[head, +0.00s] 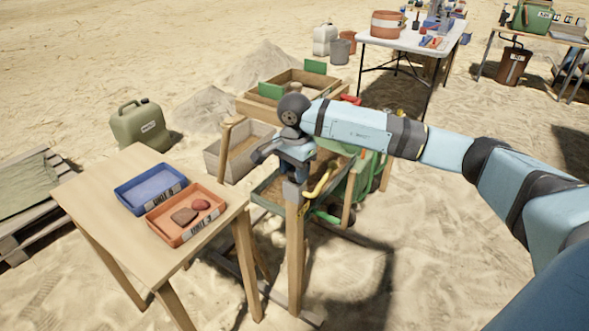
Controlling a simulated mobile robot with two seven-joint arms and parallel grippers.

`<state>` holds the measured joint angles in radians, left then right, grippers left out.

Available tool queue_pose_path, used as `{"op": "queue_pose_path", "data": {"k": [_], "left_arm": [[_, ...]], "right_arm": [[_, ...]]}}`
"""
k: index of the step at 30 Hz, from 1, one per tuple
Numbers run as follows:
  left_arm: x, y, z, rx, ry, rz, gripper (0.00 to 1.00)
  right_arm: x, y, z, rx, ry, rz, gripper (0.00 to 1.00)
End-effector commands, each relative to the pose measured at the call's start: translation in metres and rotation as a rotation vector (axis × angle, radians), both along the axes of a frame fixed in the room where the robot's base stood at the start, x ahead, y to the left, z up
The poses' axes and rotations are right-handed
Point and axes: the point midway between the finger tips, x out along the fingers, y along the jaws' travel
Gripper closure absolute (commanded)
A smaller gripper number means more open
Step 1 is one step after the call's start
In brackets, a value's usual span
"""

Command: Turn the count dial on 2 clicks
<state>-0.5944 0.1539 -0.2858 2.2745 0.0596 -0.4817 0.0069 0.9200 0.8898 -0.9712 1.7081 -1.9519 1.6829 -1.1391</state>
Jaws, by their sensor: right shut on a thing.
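My right gripper (293,180) reaches in from the right and points down at the top of a wooden post (295,255) of the sieve stand. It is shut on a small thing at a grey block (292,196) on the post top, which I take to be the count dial. The dial's face and any marks are hidden by the gripper or too small to read. My left gripper is out of view.
A wooden table (95,195) at left holds a blue tray (130,202) and an orange tray (180,238) with two finds. A yellow handle (320,184) and a green wheelbarrow (368,175) are close to the right of the gripper. Open sand lies in front at right.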

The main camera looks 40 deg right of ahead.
Motion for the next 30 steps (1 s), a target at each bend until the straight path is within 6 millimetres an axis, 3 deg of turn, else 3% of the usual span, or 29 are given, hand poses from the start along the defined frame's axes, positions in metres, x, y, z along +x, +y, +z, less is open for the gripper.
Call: {"op": "queue_pose_path", "data": {"k": [9, 30], "left_arm": [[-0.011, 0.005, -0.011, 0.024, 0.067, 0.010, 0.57], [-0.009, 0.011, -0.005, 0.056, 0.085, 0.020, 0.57]], "right_arm": [[0.000, 0.000, 0.002, 0.000, 0.001, -0.198, 0.80], [0.001, 0.000, 0.002, -0.001, 0.000, -0.861, 0.80]]}}
